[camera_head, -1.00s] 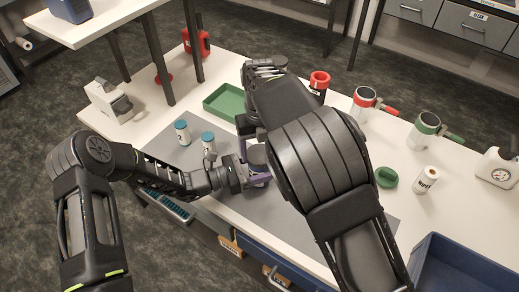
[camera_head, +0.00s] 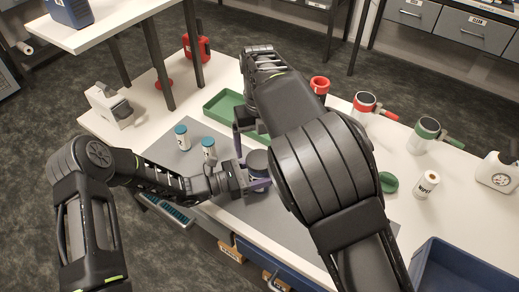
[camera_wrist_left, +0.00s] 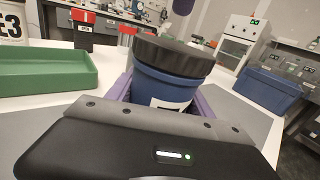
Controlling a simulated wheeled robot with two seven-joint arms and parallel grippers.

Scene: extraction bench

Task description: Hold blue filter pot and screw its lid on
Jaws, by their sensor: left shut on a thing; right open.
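The blue filter pot (camera_wrist_left: 165,88) stands upright in the left wrist view, with a black lid (camera_wrist_left: 172,55) on its top. The lid looks level; how tightly it sits cannot be told. In the head view the dark lid (camera_head: 258,161) shows, with the pot mostly hidden below. My left gripper (camera_head: 257,183) is shut around the pot, its purple fingers on both sides. My right gripper (camera_head: 240,138) is open and empty, above and beyond the pot, partly hidden by its own arm. A purple fingertip (camera_wrist_left: 183,6) shows above the lid in the left wrist view.
A green tray (camera_head: 213,105) lies behind the grippers. Two teal-capped bottles (camera_head: 182,137) stand left of the pot on the grey mat (camera_head: 290,222). Red and green handled pots (camera_head: 364,108), a green lid (camera_head: 388,182) and a white bottle (camera_head: 427,184) stand to the right. A blue crate (camera_head: 455,270) is front right.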

